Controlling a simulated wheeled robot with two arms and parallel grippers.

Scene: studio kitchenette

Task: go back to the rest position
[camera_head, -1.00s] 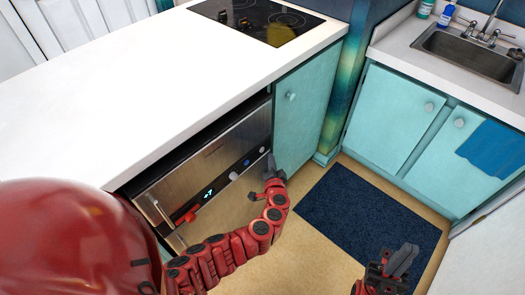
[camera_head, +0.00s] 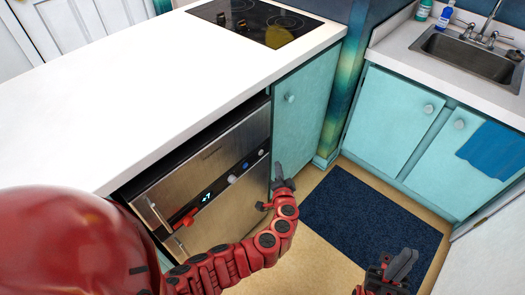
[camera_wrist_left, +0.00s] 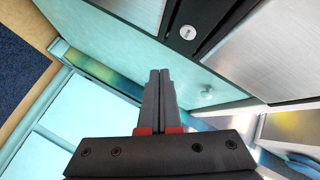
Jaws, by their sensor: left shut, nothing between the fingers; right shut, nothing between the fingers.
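My left gripper (camera_head: 278,172) is in front of the lower part of the teal cabinet door beside the steel appliance, in the head view. Its two grey fingers are together and hold nothing, as the left wrist view (camera_wrist_left: 159,80) shows. My right gripper (camera_head: 404,262) is at the lower right of the head view, over the edge of the dark blue mat. Its fingers are together and empty.
The steel appliance (camera_head: 225,165) with a lit display sits under the white counter (camera_head: 130,90). The teal door (camera_head: 300,115) is right of it. A dark blue mat (camera_head: 365,215) lies on the floor before the sink cabinets (camera_head: 390,115). A blue towel (camera_head: 492,150) hangs there.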

